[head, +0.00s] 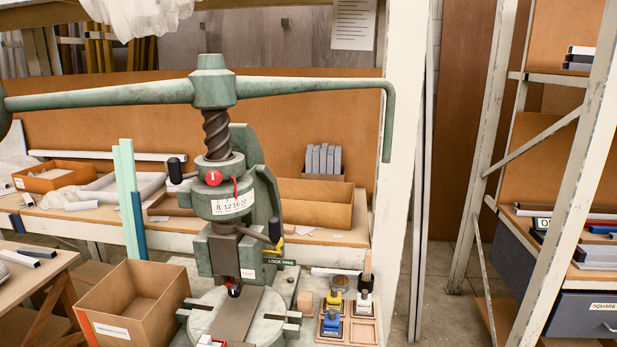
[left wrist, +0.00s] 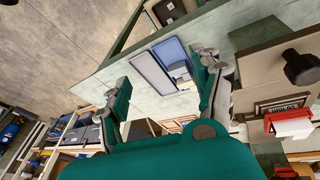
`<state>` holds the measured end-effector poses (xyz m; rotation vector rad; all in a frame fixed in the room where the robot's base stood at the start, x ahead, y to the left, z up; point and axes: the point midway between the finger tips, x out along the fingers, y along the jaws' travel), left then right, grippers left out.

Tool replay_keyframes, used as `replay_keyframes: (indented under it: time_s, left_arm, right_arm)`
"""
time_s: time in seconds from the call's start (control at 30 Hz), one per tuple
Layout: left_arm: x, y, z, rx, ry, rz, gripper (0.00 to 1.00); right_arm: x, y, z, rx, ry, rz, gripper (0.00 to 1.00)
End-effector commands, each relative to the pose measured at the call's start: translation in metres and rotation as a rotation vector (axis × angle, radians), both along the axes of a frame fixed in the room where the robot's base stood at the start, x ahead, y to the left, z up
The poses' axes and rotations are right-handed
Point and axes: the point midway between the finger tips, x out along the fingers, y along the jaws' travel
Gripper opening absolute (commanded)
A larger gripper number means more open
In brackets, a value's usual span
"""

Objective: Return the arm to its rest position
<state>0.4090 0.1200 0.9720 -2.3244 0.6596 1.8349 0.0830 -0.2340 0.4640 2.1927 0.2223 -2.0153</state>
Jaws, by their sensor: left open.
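My left gripper (left wrist: 160,75) shows in the left wrist view, its teal and grey fingers spread wide apart. Nothing is held between them. A blue panel and a grey panel appear beyond the fingers. Neither of my grippers shows in the head view. The green fly press (head: 222,180) stands upright in the middle of the head view, with its long handle bar (head: 130,95) across the top and a red knob (head: 214,178) on its front.
A cardboard box (head: 135,300) stands left of the press base. A wooden tray (head: 346,325) with small tooling blocks is at its right. A bench with bins (head: 315,203) is behind. A metal rack (head: 570,210) stands at the far right, with open floor before it.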

Motion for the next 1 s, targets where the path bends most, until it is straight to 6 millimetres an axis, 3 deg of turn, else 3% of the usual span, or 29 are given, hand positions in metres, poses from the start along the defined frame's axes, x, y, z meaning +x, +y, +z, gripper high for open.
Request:
replay_keyframes:
  time_s: [0.03,0.13,0.3,0.77,1.0]
  left_arm:
    - [-0.015,-0.006,-0.013,-0.03,-0.009,0.007,0.66]
    - [-0.034,-0.005,-0.032,-0.05,-0.052,0.045,0.66]
    - [-0.065,0.015,-0.055,-0.015,-0.098,0.123,0.66]
    - [-0.142,0.086,-0.084,0.196,-0.09,0.255,0.66]
    - [-0.127,0.084,-0.146,0.203,-0.067,0.245,0.66]
  right_arm:
    - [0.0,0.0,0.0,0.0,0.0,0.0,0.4]
    - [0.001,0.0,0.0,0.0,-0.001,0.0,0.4]
    - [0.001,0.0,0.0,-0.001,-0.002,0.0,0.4]
    - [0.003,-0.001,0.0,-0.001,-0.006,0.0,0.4]
    - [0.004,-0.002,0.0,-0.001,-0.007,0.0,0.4]
